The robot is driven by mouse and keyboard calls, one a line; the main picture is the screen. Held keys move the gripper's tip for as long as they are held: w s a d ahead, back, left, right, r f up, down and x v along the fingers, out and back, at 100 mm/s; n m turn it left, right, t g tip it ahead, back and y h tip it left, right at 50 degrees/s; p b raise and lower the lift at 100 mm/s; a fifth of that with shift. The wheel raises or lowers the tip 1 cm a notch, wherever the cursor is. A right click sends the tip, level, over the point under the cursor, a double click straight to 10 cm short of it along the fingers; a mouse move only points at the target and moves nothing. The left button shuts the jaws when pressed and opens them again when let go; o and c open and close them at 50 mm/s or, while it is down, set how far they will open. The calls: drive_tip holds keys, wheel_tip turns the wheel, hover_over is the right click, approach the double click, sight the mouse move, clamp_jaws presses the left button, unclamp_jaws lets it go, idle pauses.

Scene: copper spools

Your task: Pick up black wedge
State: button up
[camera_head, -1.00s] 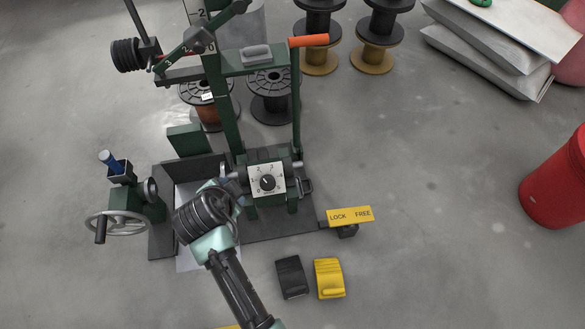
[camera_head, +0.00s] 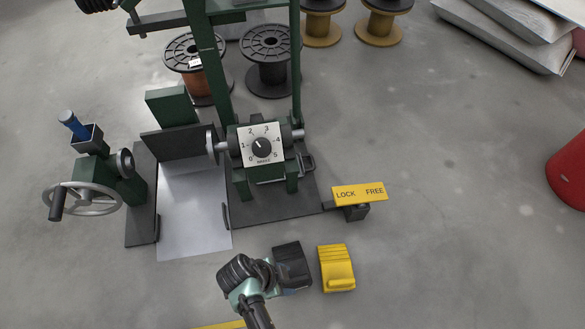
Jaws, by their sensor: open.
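The black wedge (camera_head: 292,262) lies on the concrete floor in front of the machine, with ridges across its top. My gripper (camera_head: 265,271) is right at the wedge's left side, low in the view. Its jaws are open, though my dark wrist largely hides the fingertips. Part of the wedge's left edge is covered by my gripper, and I cannot tell whether they touch.
A yellow wedge (camera_head: 337,268) lies just right of the black one, with a narrow gap. Behind stand the LOCK/FREE pedal (camera_head: 359,194), the green machine's dial (camera_head: 261,145) and a handwheel (camera_head: 84,192) at left.

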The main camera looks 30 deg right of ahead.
sight(294, 279)
drive_tip(key=shift+b+x, duration=2.55)
drive_tip(key=shift+x, duration=0.85)
drive_tip(key=shift+w+d+r, duration=0.15)
drive_tip(key=shift+c, duration=0.3)
clamp_jaws()
